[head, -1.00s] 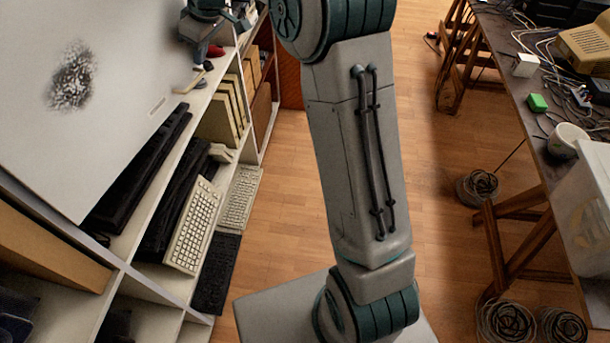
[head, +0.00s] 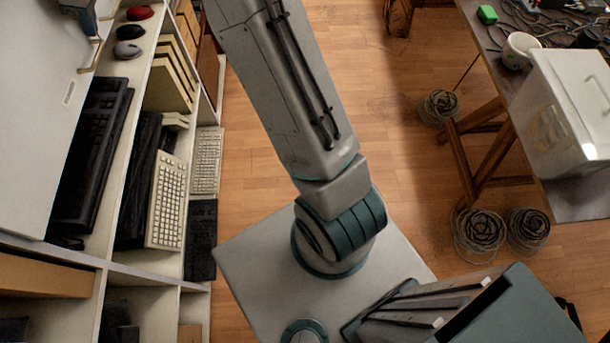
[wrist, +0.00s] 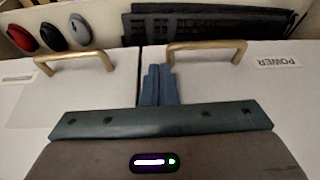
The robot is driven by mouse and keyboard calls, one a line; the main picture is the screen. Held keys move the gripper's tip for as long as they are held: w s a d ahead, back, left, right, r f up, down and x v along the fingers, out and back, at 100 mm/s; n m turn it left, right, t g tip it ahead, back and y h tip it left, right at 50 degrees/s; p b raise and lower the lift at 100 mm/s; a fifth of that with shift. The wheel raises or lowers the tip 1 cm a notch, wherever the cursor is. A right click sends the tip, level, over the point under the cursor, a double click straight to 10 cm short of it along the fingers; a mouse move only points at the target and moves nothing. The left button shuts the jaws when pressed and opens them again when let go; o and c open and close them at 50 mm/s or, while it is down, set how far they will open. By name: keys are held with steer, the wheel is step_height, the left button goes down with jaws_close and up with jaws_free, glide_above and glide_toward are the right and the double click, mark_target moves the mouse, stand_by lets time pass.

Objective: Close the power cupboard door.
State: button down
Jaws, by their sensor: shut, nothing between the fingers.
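The power cupboard door (wrist: 240,85) is a pale panel with an upside-down POWER label (wrist: 278,61) and a brass handle (wrist: 207,46). In the head view the pale panel (head: 35,130) fills the left side. My gripper (wrist: 159,72) is shut and empty, over the line between this door and the pale door to its left (wrist: 65,90). Its tips are just left of the POWER handle and do not grip it. My gripper also shows at the head view's upper left (head: 93,25). I cannot tell whether it touches the door, or whether the door is flush.
Shelves beside the panel hold a black keyboard (head: 92,150), a cream keyboard (head: 167,200) and several mice, one red (head: 140,12). Wooden floor (head: 380,130) is clear in the middle. A table with a white bin (head: 565,110) and cable coils (head: 478,232) stand at right.

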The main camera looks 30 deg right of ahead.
steer(key=shift+w+a+r, duration=0.1)
steer(key=shift+a+r, duration=0.2)
steer(key=shift+r, duration=0.05)
steer(key=s+d+r+b, duration=0.3)
steer(key=s+d+r, duration=0.1)
steer(key=d+r, duration=0.45)
steer(key=s+d+f+m+h, duration=0.1)
steer(key=s+d+f+m, duration=0.3)
steer(key=s, duration=0.6)
steer(key=s+d+f+m+t+h, duration=0.1)
steer(key=s+d+f+m, duration=0.3)
steer(key=s, duration=0.6)
steer(key=s+d+f+m+h, duration=0.2)
steer(key=s+d+f+m, duration=0.2)
steer(key=s, duration=0.7)
step_height(320, 180, down, 2)
steer(key=shift+d+f+m, duration=0.15)
steer(key=shift+d+m, duration=0.15)
steer(key=shift+d, duration=0.05)
steer(key=shift+d, duration=0.1)
